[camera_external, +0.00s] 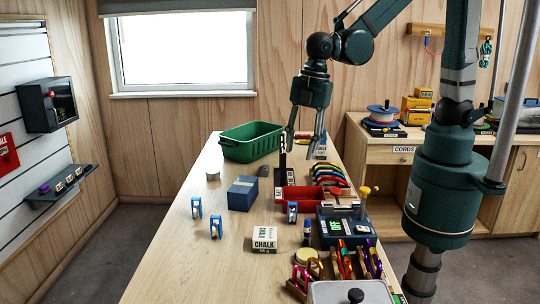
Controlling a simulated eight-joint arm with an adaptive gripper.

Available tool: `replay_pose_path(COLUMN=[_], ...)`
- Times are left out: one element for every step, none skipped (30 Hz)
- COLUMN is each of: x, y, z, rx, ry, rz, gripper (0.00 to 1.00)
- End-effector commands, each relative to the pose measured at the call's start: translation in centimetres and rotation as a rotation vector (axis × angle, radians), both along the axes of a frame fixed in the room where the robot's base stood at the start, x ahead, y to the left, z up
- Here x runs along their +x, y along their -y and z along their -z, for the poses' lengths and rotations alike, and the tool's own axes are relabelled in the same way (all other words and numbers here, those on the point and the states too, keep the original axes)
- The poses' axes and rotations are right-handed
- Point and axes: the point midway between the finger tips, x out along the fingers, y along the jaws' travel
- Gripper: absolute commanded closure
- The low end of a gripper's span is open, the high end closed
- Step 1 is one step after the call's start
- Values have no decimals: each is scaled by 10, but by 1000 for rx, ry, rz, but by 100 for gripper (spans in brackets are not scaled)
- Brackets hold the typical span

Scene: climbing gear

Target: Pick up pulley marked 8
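Several small blue-and-white pulleys stand on the wooden table (180,262). One pulley (197,208) is at the left edge, a second pulley (215,228) is just in front of it, and a third pulley (292,212) stands by the red tray. Their markings are too small to read, so I cannot tell which is marked 8. My gripper (304,150) points down over the far right part of the table, beyond the pulleys. Its fingers are apart, and I see nothing between them.
A green bin (250,143) stands at the far end. A blue box (242,194), a chalk box (264,239) and a red tray (299,196) lie mid-table. A dark device (344,228) and colourful carabiners (368,261) crowd the right side. The left front is clear.

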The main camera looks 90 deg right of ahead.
Motion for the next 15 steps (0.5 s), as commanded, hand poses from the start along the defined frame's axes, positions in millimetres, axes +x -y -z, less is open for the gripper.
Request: replay_pose_path(x=[4, 6, 8, 10, 11, 13, 14, 16, 17, 18, 20, 21, 22, 23, 24], y=[-7, -10, -14, -18, -21, -25, -29, -32, -37, -40, -43, -48, -51, -54, -58], z=[8, 12, 18, 22, 27, 32, 37, 41, 48, 52, 57, 63, 68, 72, 78], rx=[-6, -10, -15, -19, -22, -27, -31, -34, -38, -41, -44, -48, -52, -55, -59], ry=[-10, -17, -24, -29, -36, -44, -50, -56, -64, -70, -76, -84, -90, -96, -103], rz=[-28, -45, -67, -85, -101, -125, -140, -158, -180, -197, -214, -237, -254, -269, -290], gripper=[64, 64, 64, 64, 64, 64, 64, 64, 64, 64, 64, 64, 64, 64, 64])
